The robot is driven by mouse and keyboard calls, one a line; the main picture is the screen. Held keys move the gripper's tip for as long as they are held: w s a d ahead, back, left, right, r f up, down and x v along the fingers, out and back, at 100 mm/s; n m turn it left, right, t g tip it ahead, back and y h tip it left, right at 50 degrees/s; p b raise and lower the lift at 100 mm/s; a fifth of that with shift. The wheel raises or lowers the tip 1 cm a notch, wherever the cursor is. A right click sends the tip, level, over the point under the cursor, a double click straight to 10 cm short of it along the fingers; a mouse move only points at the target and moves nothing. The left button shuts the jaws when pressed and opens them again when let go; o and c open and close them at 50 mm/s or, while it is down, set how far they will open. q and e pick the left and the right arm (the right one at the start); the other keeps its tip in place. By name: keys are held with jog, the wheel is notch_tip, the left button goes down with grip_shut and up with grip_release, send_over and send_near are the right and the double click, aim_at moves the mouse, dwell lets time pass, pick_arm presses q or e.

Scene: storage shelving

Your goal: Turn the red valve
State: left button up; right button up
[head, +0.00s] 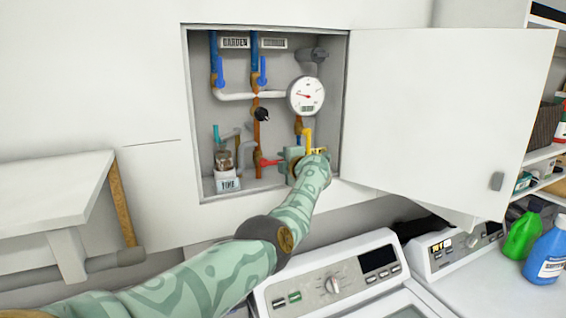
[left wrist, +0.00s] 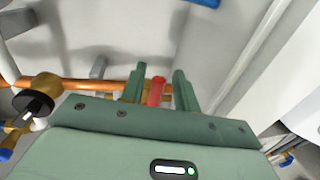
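The red valve handle (head: 268,162) sits low in the open wall cabinet, on the copper vertical pipe. My left gripper (head: 284,162) is inside the cabinet, just right of the handle. In the left wrist view, the red handle (left wrist: 157,92) shows between the two green fingers of my left gripper (left wrist: 158,80). The fingers are apart, with a gap visible on each side of the handle, so the gripper is open around it. Part of the handle is hidden behind the gripper body. My right gripper is not in view.
A round pressure gauge (head: 306,95) and blue valve handles (head: 262,72) are above the gripper. A small "FIRE" box (head: 228,184) stands at lower left. The cabinet door (head: 440,115) hangs open at right. A washing machine (head: 330,285) stands below.

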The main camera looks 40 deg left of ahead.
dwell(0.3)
pick_arm(q)
jog(key=shift+d+r, duration=0.1)
jog(key=shift+d, duration=0.2)
jog(key=b+v, duration=0.1)
jog(key=v, duration=1.4)
jog(key=shift+s+d+b, duration=0.25)
jog(key=shift+b, duration=0.15)
